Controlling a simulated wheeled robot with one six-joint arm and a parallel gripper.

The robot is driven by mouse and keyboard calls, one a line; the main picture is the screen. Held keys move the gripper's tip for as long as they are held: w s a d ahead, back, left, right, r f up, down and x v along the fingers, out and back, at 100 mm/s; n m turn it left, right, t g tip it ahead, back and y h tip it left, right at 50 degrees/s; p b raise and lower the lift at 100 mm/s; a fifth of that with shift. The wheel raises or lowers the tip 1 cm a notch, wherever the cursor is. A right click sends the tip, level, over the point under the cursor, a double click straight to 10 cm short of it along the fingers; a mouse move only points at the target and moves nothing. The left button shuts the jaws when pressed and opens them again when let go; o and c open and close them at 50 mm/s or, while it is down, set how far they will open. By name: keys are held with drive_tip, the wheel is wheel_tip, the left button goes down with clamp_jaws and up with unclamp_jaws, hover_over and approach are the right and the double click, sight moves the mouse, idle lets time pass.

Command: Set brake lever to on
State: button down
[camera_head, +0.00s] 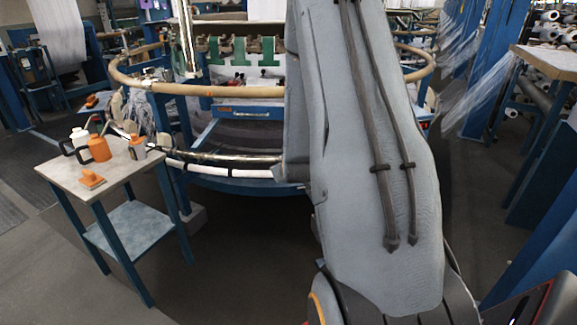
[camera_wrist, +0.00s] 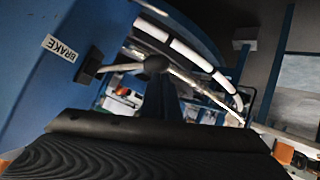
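The brake lever (camera_wrist: 122,68) shows in the wrist view as a thin pale rod with a dark round knob (camera_wrist: 155,65) at its end. It comes out of a black mount (camera_wrist: 90,64) on a blue panel (camera_wrist: 60,95). A white label reading BRAKE (camera_wrist: 61,47), turned over in the picture, is beside the mount. My gripper (camera_wrist: 155,130) fills the bottom of the wrist view as dark, ridged parts, just below the knob in the picture. Whether it touches the knob, and its opening, cannot be told. In the head view my arm hides the lever and gripper.
The circular loom's wooden ring (camera_head: 215,90) and lower rail (camera_head: 225,158) stand ahead. A small table (camera_head: 75,170) with bottles (camera_head: 98,148) is at left. A wooden-topped bench (camera_head: 550,62) is at right. Open floor (camera_head: 235,255) lies between table and arm.

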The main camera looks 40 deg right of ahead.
drive_tip(key=shift+s+a+f, duration=0.1)
drive_tip(key=shift+s+f, duration=0.05)
drive_tip(key=shift+f, duration=0.25)
drive_tip(key=shift+r, duration=0.1)
drive_tip(key=s+a+r+p, duration=0.2)
drive_tip(key=s+a+r, duration=0.4)
drive_tip(key=a+r, duration=0.1)
drive_tip(key=shift+s+a+r, duration=0.2)
drive_tip(key=shift+s+r, duration=0.2)
drive_tip(key=shift+r, duration=0.45)
